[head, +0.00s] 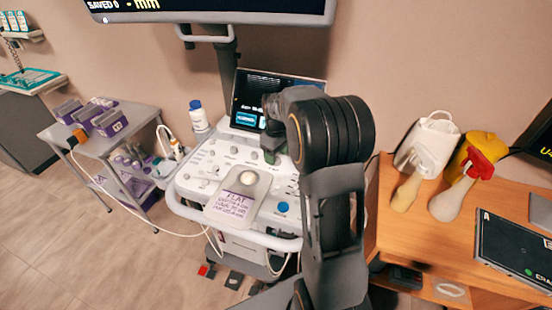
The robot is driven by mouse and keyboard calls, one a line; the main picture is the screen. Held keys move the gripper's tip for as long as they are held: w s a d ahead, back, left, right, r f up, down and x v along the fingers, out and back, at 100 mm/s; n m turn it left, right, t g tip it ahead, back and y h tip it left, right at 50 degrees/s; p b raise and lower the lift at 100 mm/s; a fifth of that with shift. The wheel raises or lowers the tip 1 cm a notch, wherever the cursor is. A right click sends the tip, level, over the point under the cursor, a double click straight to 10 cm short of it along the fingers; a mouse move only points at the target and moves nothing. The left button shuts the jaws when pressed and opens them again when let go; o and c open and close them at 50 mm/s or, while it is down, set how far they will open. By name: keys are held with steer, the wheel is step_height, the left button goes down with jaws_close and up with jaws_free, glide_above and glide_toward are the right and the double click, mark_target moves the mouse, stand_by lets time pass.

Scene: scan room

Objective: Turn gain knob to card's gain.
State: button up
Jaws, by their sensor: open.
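The control panel (196,186) of a white ultrasound console has several small knobs and buttons. A blue round control (283,208) sits at its lower right. I cannot tell which one is the gain knob; my arm covers the panel's right side. A card (233,206) with a purple heading reading "FLAT" lies on the front of the panel; its smaller lines are too small to read. A pale round ball (248,178) shows just above the card's text. My gripper (272,154) is open over the back of the panel, below the screen, mostly hidden by my arm.
A console screen (250,100) stands behind the panel, partly covered. A white bottle with a blue cap (198,116) stands at the back left. A grey cart (96,142) with purple boxes is left. A wooden desk (400,232) with probe models is right. A large monitor (210,8) hangs above.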

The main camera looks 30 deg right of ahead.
steer(key=shift+f, duration=0.95)
steer(key=c, duration=0.9)
